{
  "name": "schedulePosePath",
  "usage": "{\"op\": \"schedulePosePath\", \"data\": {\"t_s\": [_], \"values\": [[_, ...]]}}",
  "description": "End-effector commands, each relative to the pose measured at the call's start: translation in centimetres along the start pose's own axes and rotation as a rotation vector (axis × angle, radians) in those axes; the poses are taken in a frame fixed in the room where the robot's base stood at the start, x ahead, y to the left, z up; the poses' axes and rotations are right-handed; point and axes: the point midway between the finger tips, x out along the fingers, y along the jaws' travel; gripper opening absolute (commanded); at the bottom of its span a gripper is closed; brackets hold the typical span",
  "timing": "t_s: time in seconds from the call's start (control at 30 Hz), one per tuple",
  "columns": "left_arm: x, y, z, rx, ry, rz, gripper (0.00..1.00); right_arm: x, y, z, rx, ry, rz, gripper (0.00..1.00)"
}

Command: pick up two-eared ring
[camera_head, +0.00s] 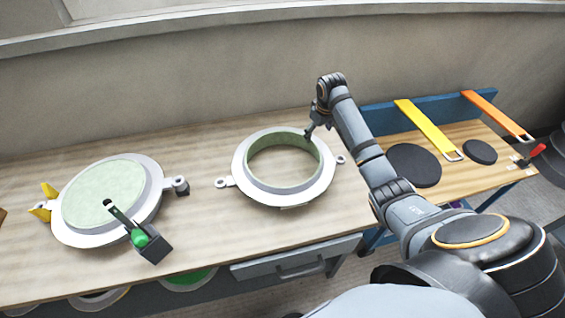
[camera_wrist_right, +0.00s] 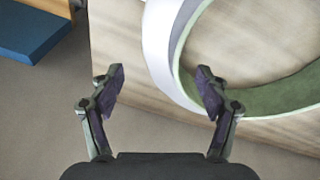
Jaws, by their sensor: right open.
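The two-eared ring (camera_head: 240,167) lies flat on the wooden table, a white ring with a pale green inner wall and a small eyelet ear on its left and right. My right gripper (camera_head: 308,136) is over the ring's far right rim in the head view. In the right wrist view the ring (camera_wrist_right: 157,45) fills the upper right, and my right gripper (camera_wrist_right: 160,82) is open and empty. My left gripper is not in view.
A white mould with a pale green disc (camera_head: 100,195) lies at the left, with a black block and green-knobbed clamp (camera_head: 150,245) at its edge. At the right, a lower wooden bench (camera_head: 465,185) holds dark discs (camera_head: 412,165), yellow (camera_head: 428,130) and orange straps (camera_head: 495,113). A wall stands behind.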

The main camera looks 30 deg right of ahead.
Motion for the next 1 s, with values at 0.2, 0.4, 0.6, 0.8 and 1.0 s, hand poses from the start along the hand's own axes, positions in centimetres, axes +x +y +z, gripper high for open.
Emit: {"op": "schedulePosePath", "data": {"t_s": [0.2,0.4,0.6,0.8,1.0], "values": [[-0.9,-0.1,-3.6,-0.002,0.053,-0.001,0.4,2.0,-0.3,0.3,0.0,-0.004,-0.003,0.76],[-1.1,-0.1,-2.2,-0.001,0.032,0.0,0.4,4.9,-0.5,0.4,0.0,-0.001,-0.001,0.76],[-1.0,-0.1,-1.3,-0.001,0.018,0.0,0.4,5.2,-0.4,0.4,-0.001,0.001,0.001,0.76],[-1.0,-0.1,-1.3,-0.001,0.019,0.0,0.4,5.2,-0.4,0.4,-0.001,0.0,0.001,0.56],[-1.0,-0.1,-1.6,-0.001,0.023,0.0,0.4,5.2,-0.4,0.4,-0.001,0.0,0.0,0.29]]}}
